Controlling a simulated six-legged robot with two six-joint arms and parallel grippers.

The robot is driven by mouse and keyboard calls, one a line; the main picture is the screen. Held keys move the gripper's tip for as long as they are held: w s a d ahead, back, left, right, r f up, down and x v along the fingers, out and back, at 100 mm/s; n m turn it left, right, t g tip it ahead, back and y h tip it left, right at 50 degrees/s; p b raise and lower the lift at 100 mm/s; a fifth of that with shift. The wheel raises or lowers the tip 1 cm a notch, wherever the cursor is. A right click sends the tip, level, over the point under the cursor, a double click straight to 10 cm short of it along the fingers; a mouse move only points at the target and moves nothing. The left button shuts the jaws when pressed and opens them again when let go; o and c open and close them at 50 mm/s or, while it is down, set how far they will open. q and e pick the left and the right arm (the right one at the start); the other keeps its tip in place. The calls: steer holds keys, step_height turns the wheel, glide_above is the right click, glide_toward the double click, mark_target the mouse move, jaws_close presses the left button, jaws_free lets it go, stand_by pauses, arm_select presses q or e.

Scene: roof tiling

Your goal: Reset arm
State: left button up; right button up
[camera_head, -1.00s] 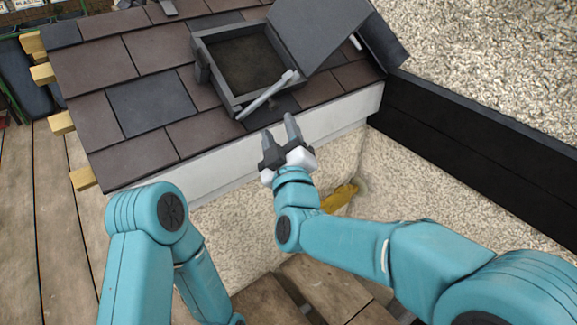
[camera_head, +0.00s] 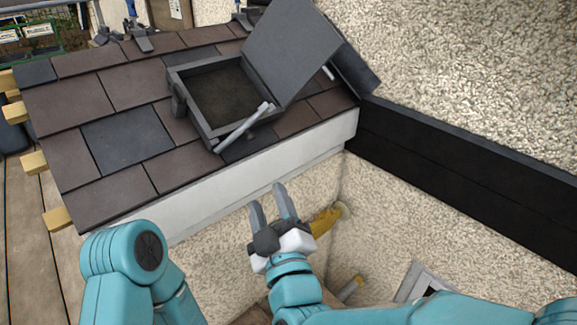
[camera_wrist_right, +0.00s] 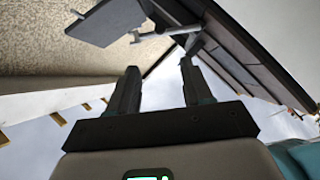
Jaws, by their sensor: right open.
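My right gripper (camera_head: 270,204) is open and empty in front of the white fascia (camera_head: 275,155), below the roof edge, apart from everything. Its two fingers (camera_wrist_right: 160,90) stand apart in the right wrist view with nothing between them. My left arm shows at the lower left of the head view, but its gripper is out of frame.
The tiled roof (camera_head: 115,85) carries an open skylight box (camera_head: 225,95) with its grey lid (camera_head: 290,45) raised. A grey bar (camera_head: 242,128) lies across the box's front. A black beam (camera_head: 450,160) runs along the right wall. A yellow object (camera_head: 325,220) sits behind my right gripper.

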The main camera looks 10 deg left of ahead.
steer(key=w+d+f+m+h, duration=0.35)
steer(key=w+d+f, duration=0.35)
steer(key=d+f, duration=0.25)
steer(key=s+d+f+m+g+h, duration=0.15)
steer(key=d+f+g+h, duration=0.3)
steer(key=d+f, duration=0.95)
steer(key=s+d+f+m+g, duration=0.1)
steer(key=s+f+g, duration=0.15)
steer(key=f, duration=0.45)
steer(key=s+d+f+m+g, duration=0.2)
steer(key=s+f, duration=0.2)
steer(key=f, duration=0.3)
steer(key=s+a+f+m+g+y, duration=0.2)
steer(key=s+f+m+g, duration=0.35)
steer(key=s, duration=0.75)
steer(key=s+a+f+m+g+y, duration=0.1)
steer(key=s+g, duration=0.2)
steer(key=s, duration=0.2)
step_height(320, 180, up, 25)
steer(key=p, duration=2.5)
steer(key=shift+s+a+m, duration=0.15)
steer(key=shift+s+m, duration=0.05)
steer(key=shift+m, duration=0.25)
steer(key=shift+f, duration=0.2)
